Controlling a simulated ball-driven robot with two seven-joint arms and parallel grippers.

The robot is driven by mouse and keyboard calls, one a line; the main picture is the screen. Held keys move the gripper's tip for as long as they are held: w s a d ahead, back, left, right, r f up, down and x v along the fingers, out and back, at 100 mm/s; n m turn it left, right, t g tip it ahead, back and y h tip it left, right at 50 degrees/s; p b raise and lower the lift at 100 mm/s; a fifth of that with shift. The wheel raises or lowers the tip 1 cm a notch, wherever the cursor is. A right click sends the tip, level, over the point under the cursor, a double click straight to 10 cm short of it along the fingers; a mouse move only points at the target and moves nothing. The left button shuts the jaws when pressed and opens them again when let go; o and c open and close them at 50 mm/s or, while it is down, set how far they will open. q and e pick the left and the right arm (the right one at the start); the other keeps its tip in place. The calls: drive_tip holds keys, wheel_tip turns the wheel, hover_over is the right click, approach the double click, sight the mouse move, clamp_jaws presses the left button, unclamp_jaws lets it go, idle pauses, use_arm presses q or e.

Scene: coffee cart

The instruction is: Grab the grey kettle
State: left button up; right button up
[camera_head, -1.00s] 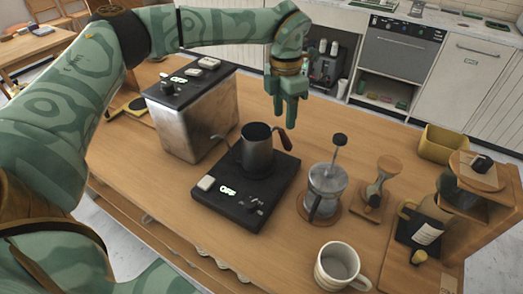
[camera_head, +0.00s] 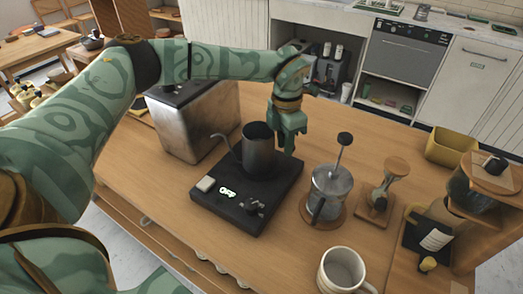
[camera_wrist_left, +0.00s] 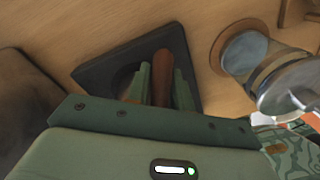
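The grey kettle (camera_head: 258,152) stands upright on a black square heating plate (camera_head: 225,205), its thin spout to the left and its handle side to the right. My left gripper (camera_head: 292,148) is right at the kettle's right side and hides the handle in the head view. In the left wrist view the reddish-brown handle (camera_wrist_left: 164,75) lies between the two green fingers (camera_wrist_left: 162,88). The fingers look open, with narrow gaps beside the handle. The kettle's body is largely hidden there. My right gripper is not in view.
A French press (camera_head: 328,192) stands close to the right of the plate, with an hourglass-shaped brewer (camera_head: 385,190) beyond it. A large metal box (camera_head: 190,120) stands behind left. A white mug (camera_head: 342,270) is in front. A yellow bin (camera_head: 452,147) sits at the far right.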

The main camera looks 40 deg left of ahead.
use_arm(q)
clamp_jaws()
drive_tip(key=shift+r, duration=0.1)
